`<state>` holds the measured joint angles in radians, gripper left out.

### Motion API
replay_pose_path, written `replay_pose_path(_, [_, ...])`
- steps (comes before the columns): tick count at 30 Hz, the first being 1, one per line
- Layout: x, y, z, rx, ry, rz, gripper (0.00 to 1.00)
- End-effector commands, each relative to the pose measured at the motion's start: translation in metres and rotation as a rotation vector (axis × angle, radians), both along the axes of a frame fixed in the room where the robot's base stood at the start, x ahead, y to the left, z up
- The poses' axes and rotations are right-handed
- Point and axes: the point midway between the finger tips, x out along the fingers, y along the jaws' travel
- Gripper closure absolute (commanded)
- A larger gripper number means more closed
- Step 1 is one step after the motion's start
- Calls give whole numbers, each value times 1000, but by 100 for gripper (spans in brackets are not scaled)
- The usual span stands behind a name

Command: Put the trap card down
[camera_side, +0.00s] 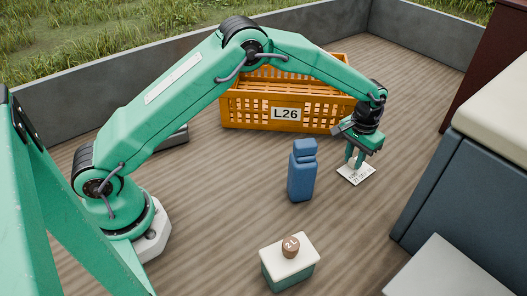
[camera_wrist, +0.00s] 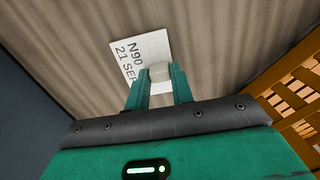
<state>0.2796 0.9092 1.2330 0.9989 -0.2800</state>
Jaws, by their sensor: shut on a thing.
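The trap card (camera_side: 355,174) is a white card with dark print; in the wrist view the card (camera_wrist: 139,50) reads "N90" and "21 SE", with the rest cut off by a finger. My gripper (camera_side: 354,161) points down over the card, right of the blue bottle. In the wrist view my gripper (camera_wrist: 160,82) has its green fingers shut on a pale rounded piece at the card. The card lies about flat, low over the wooden floor; I cannot tell whether it touches it.
An orange crate (camera_side: 240,110) labelled L26 stands behind. A blue bottle (camera_side: 301,175) stands left of the card. A white-topped green box (camera_side: 287,266) with a brown round piece (camera_side: 291,246) is in front. A blue-grey bench (camera_side: 455,190) is at right. Floor around the card is clear.

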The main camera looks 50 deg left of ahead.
Motion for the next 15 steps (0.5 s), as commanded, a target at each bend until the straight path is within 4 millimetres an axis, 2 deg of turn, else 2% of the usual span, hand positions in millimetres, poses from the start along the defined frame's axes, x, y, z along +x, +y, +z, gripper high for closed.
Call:
replay_pose_path(9, [0,0,-3,0,1,0,98])
replay_pose_path(10, [0,0,-3,0,0,0,71])
replay_pose_path(12, [0,0,-2,0,0,0,57])
replay_pose_path(15, [0,0,-2,0,0,0,55])
